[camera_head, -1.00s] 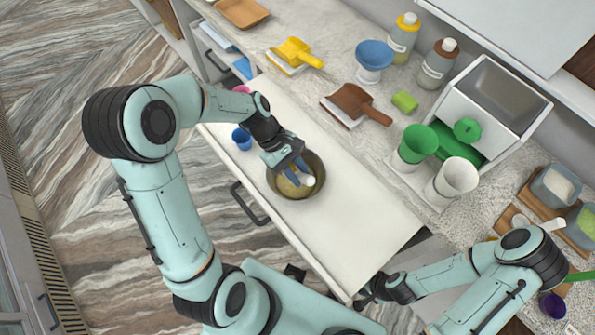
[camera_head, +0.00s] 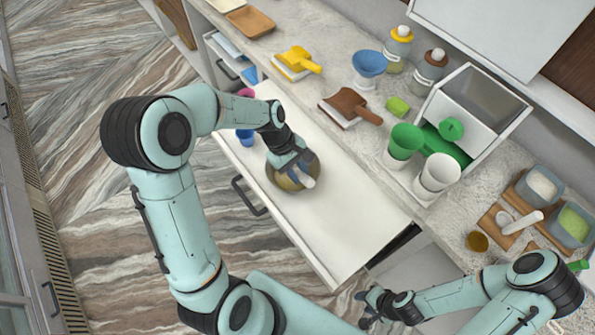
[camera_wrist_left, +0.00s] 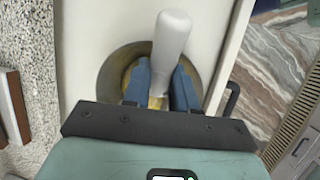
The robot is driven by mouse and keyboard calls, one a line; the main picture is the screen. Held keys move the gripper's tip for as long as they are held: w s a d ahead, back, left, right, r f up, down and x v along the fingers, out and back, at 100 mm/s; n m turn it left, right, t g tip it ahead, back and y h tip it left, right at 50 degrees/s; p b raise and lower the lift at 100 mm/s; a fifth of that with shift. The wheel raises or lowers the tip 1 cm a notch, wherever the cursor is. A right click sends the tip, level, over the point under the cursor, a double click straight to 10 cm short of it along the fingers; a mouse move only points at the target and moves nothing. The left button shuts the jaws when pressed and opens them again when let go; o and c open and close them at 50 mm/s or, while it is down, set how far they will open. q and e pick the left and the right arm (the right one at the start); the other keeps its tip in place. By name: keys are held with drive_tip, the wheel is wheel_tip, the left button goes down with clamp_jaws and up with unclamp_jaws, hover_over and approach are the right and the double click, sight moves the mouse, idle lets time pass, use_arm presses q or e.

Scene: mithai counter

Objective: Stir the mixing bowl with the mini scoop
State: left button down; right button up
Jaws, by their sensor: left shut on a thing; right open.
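The mixing bowl (camera_head: 277,183) is a round brass-coloured bowl standing in the open white drawer; it also shows in the left wrist view (camera_wrist_left: 112,72). My left gripper (camera_head: 299,173) is over the bowl, its blue fingers shut on the mini scoop (camera_head: 308,182). In the left wrist view the scoop's pale handle (camera_wrist_left: 173,35) stands up between the fingers (camera_wrist_left: 158,85). The scoop's lower end is down toward the bowl's inside, mostly hidden by the fingers. My right gripper (camera_head: 370,306) is open and empty, beyond the drawer's near right end.
The drawer (camera_head: 340,220) has clear room right of the bowl. A blue cup (camera_head: 244,137) stands left of it.

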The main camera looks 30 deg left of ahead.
sight(302, 176)
use_arm(q)
drive_tip(key=shift+s+d+f+t+y+b, duration=0.1)
drive_tip(key=shift+s+d+t+y+b, duration=0.3)
drive_tip(key=shift+s+d+y+b, duration=0.4)
drive_tip(key=shift+w+t+y+b, duration=0.2)
drive_tip(key=shift+t+y+b, duration=0.1)
drive_tip(key=shift+y+b, duration=0.15)
wheel_tip(302, 176, up, 2)
drive_tip(key=shift+d+r+y, duration=0.15)
drive_tip(key=shift+y, duration=0.2)
drive_tip(key=shift+d+r, duration=0.1)
drive_tip(key=shift+r, duration=0.45)
drive_tip(key=shift+s+r+t+y, duration=0.1)
drive_tip(key=shift+r+t+y, duration=0.2)
drive_tip(key=shift+r+y, duration=0.15)
use_arm(e)
drive_tip(key=shift+s+f, duration=1.65)
drive_tip(key=shift+f, duration=0.1)
